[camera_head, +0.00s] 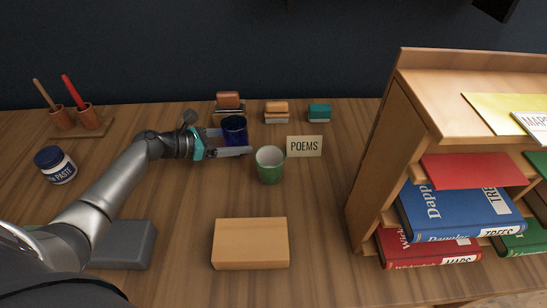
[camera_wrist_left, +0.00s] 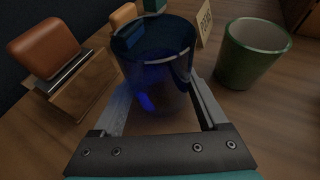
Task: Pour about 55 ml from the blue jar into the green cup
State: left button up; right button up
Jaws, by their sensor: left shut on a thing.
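The blue jar (camera_head: 235,130) is a dark blue, see-through vessel, upright between the fingers of my left gripper (camera_head: 228,144). The left gripper is shut on it; the jar also shows in the left wrist view (camera_wrist_left: 158,65), with a finger on each side. The green cup (camera_head: 270,165) stands upright on the table just to the right of and nearer than the jar, apart from it. In the left wrist view the green cup (camera_wrist_left: 250,55) is at the right. Its inside looks pale, and I cannot see any liquid in it. My right gripper is not in view.
A POEMS card (camera_head: 304,146) stands right of the cup. Stamps on blocks (camera_head: 228,101) line the back. A wooden block (camera_head: 250,243) lies in front. A paste jar (camera_head: 55,165) is at left, and a bookshelf (camera_head: 378,165) bounds the right.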

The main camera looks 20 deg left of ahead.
aim_at(242, 129)
pick_arm(q)
jog(key=shift+r, duration=0.15)
jog(key=shift+s+d+r+m+y+p, duration=0.15)
jog(key=shift+d+r+m+y+p, duration=0.25)
jog(key=shift+m+p, duration=0.35)
jog(key=shift+s+d+r+m+y+p, duration=0.2)
jog(key=shift+d+m+y+p, duration=0.2)
jog(key=shift+m+y+p, duration=0.35)
jog(key=shift+m+t+y, duration=0.5)
jog(key=shift+m+y, duration=0.4)
jog(key=shift+y, duration=0.05)
jog(key=r+p, duration=0.1)
jog(key=p, duration=0.1)
jog(key=d+r+p, duration=0.1)
jog(key=r+p, duration=0.1)
jog(key=p, duration=0.1)
jog(key=r+p, duration=0.1)
jog(key=p, duration=0.2)
jog(key=shift+s+d+r, duration=0.15)
jog(key=shift+s+d, duration=0.05)
jog(key=shift+d, duration=0.15)
jog(key=shift+f, duration=0.3)
jog(key=shift+m+y, duration=0.4)
jog(key=shift+r+t+p, duration=0.25)
jog(key=shift+t+p, duration=0.05)
jog(key=shift+p, duration=0.35)
jog(key=shift+a+r+m+y+p, duration=0.15)
jog(key=shift+r+m+y+p, duration=0.4)
jog(key=shift+m+y+p, duration=0.2)
